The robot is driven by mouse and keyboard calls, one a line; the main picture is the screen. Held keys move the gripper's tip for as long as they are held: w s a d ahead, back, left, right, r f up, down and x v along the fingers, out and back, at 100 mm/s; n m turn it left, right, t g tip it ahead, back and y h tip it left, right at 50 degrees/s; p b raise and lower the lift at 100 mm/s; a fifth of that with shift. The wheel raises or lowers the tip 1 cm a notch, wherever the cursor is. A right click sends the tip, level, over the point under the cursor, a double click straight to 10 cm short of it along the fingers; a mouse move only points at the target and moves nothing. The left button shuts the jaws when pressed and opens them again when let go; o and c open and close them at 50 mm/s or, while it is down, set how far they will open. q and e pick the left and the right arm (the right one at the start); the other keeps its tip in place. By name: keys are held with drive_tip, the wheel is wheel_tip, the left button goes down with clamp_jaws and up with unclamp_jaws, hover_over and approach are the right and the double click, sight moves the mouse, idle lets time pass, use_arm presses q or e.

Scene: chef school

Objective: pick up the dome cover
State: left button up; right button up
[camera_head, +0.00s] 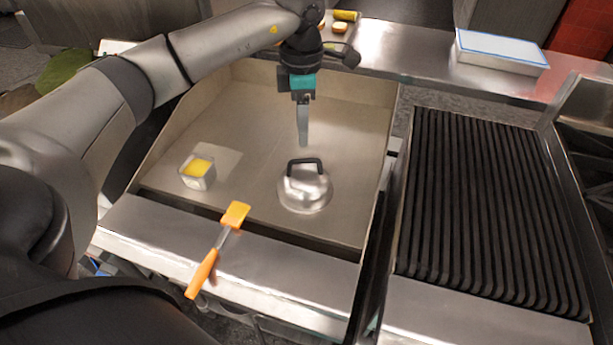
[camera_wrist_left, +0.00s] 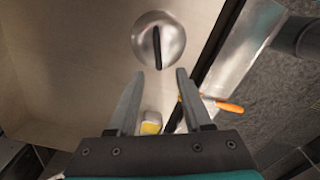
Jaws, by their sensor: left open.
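The dome cover (camera_head: 303,191) is a shiny round metal lid with a black arched handle (camera_head: 305,163). It lies upright on the flat griddle plate (camera_head: 250,110). In the left wrist view the dome cover (camera_wrist_left: 147,42) shows from above, beyond the fingertips. My left gripper (camera_head: 303,143) hangs pointing down above and slightly behind the handle, apart from it. Its two fingers stand apart with nothing between them in the left wrist view (camera_wrist_left: 158,76). My right gripper is in neither view.
A small clear container with yellow contents (camera_head: 197,171) stands left on the griddle. An orange-handled spatula (camera_head: 217,251) lies across the front ledge (camera_head: 285,280). Raised walls edge the griddle. A dark ribbed grill (camera_head: 485,205) is at right.

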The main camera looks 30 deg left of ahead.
use_arm(q)
hover_over(305, 160)
drive_tip(key=f, duration=0.4)
drive_tip(key=shift+s+a+f, duration=0.1)
drive_tip(key=shift+a+f, duration=0.1)
drive_tip(key=shift+f, duration=0.6)
drive_tip(key=f, duration=0.5)
drive_tip(key=shift+w+d, duration=0.1)
drive_tip(key=shift+w, duration=0.1)
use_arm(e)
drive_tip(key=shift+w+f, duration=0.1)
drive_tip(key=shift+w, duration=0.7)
use_arm(q)
drive_tip(key=shift+r, duration=0.1)
drive_tip(key=shift+c, duration=0.3)
clamp_jaws()
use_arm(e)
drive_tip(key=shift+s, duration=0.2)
